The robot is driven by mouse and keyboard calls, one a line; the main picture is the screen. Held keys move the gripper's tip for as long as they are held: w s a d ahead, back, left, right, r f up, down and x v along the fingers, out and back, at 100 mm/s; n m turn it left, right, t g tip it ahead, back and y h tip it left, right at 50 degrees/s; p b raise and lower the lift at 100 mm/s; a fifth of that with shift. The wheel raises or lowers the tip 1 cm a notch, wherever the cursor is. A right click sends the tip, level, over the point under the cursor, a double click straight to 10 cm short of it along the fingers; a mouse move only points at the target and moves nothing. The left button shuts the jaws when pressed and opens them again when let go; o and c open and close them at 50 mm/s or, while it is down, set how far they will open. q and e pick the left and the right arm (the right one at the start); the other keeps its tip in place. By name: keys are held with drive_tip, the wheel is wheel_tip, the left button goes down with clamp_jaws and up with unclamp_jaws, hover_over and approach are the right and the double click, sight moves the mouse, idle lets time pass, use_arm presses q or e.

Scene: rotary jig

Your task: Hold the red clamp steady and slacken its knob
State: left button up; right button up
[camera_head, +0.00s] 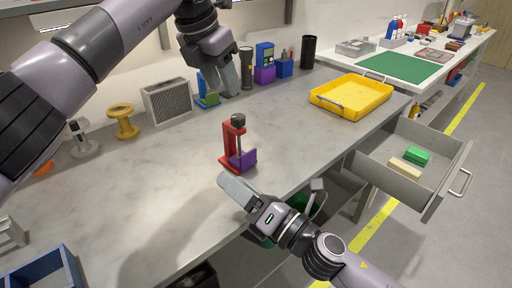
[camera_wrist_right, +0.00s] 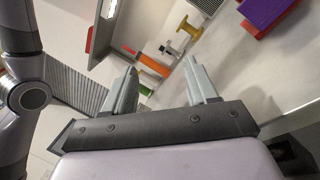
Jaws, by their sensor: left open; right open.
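The red clamp (camera_head: 228,147) stands upright on the grey workbench, with a dark knob (camera_head: 238,119) on top. A purple block (camera_head: 243,159) sits at its lower front, seemingly in the clamp. My left gripper (camera_head: 223,92) is open and empty, above and behind the clamp, pointing down. My right gripper (camera_head: 268,186) is open and empty, low and in front of the clamp near the bench edge. In the right wrist view both fingers (camera_wrist_right: 162,72) are spread, and the purple block (camera_wrist_right: 266,14) shows at the top right with a bit of red; the knob is out of view there.
The workbench (camera_head: 150,180) is clear around the clamp. A grey vented box (camera_head: 167,101), a yellow spool (camera_head: 123,121) and a blue-green item (camera_head: 207,95) stand behind. A yellow tray (camera_head: 350,97) lies at right. An open drawer (camera_head: 405,150) juts out at the right.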

sight(237, 156)
drive_tip(key=w+n, duration=0.1)
drive_tip(key=w, duration=0.1)
drive_tip(key=w+n, duration=0.4)
drive_tip(key=shift+d+f+g+h, duration=0.35)
drive_tip(key=shift+f+g+h, duration=0.05)
drive_tip(key=w+d+n, duration=0.1)
drive_tip(key=w, duration=0.1)
drive_tip(key=w+d+n+h, duration=0.1)
drive_tip(key=w, duration=0.1)
drive_tip(key=w+d+n, duration=0.1)
drive_tip(key=w, duration=0.1)
drive_tip(key=shift+w+d+n+h, duration=0.25)
drive_tip(key=shift+n+h, duration=0.05)
drive_tip(key=shift+h, duration=0.1)
drive_tip(key=shift+w+a+t, duration=0.15)
drive_tip(key=shift+w+t, duration=0.15)
drive_tip(key=shift+w, duration=0.15)
drive_tip(key=shift+x, duration=3.15)
